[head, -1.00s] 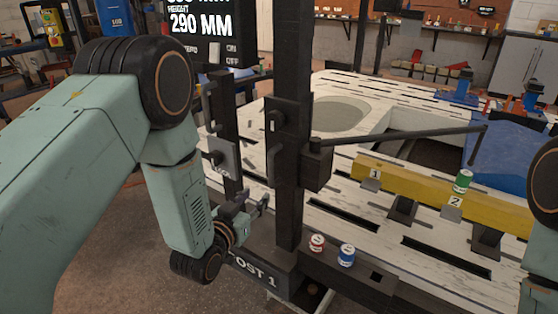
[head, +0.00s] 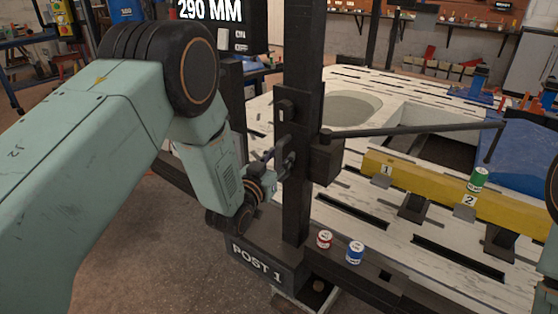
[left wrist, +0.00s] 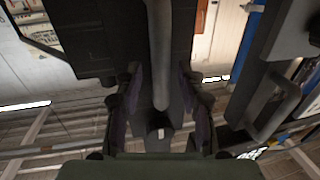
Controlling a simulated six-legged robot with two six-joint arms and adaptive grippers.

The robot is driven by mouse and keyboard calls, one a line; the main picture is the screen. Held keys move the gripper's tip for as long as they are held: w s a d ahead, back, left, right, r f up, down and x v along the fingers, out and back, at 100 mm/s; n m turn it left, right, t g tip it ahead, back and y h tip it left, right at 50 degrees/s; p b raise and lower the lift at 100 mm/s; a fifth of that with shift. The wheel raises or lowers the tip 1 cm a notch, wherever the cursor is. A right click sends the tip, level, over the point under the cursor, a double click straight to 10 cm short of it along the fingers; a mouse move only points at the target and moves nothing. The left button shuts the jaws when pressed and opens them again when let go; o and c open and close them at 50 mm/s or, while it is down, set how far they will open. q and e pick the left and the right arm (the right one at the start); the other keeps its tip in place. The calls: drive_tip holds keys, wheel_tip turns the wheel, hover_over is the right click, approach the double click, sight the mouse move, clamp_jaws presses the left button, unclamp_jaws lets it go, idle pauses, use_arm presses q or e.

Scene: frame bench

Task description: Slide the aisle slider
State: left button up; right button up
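The dark upright post (head: 300,215) marked POST 1 stands at the near corner of the bench. A dark slider block (head: 327,162) sits on it, with a long thin arm reaching right over the bench. My left gripper (head: 281,157) is at the left side of the post, at about the block's height. In the left wrist view a grey bar handle (left wrist: 160,60) runs down between the fingers of my left gripper (left wrist: 162,110). The fingers are open, with gaps on both sides of the bar. My right gripper is out of view.
A red can (head: 324,239) and a blue can (head: 355,252) stand by the post's foot. A green can (head: 478,179) stands on the yellow beam (head: 410,178). A display (head: 215,12) reads 290 MM. Another handle (left wrist: 278,112) shows at the right in the left wrist view.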

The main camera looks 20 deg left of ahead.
use_arm(q)
drive_tip(key=shift+w+f, duration=0.15)
drive_tip(key=shift+w, duration=0.1)
drive_tip(key=shift+s, duration=0.1)
drive_tip(key=c, duration=0.4)
clamp_jaws()
